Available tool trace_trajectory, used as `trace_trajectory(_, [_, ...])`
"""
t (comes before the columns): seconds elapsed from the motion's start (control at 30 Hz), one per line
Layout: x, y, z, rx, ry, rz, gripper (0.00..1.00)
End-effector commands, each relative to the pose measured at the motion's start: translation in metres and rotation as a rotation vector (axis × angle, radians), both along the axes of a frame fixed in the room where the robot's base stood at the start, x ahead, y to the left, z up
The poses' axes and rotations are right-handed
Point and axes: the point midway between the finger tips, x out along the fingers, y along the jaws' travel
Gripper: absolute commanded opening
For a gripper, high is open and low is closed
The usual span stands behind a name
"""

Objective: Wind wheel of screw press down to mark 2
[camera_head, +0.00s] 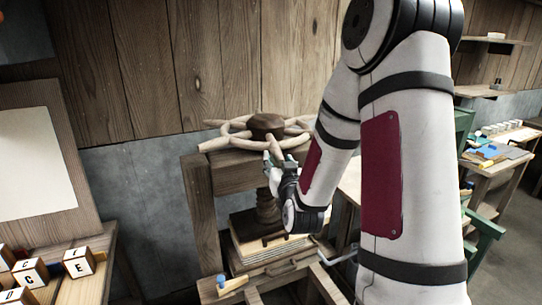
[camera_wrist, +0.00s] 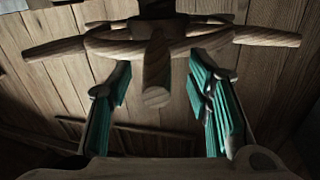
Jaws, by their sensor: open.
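The screw press (camera_head: 197,200) stands in the middle of the head view, with a wooden frame and a thick screw (camera_head: 267,207). Its pale wooden wheel (camera_head: 228,142) sits on top, with handles sticking out around a dark hub (camera_head: 266,125). My gripper (camera_head: 272,168) is at the wheel's near side, just below the rim. In the wrist view my gripper (camera_wrist: 160,82) is open, its teal-padded fingers on either side of one handle (camera_wrist: 157,72) that points toward the camera. Gaps show between handle and pads. I cannot make out any numbered mark.
A stack of boards or books (camera_head: 258,243) lies under the screw. A blue-handled tool (camera_head: 231,286) lies low in front. Letter blocks (camera_head: 78,263) stand on a bench at left, near a pale panel (camera_head: 35,165). A plank wall is close behind; cluttered benches (camera_head: 495,165) stand at right.

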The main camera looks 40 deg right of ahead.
Motion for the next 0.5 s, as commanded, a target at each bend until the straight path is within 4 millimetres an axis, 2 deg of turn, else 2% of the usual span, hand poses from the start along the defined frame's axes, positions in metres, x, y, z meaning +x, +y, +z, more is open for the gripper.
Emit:
trace_trajectory(0.3, [0.043,-0.023,0.002,0.0,-0.001,-0.003,0.46])
trace_trajectory(0.5, [0.054,-0.027,0.002,-0.001,0.001,-0.002,0.46])
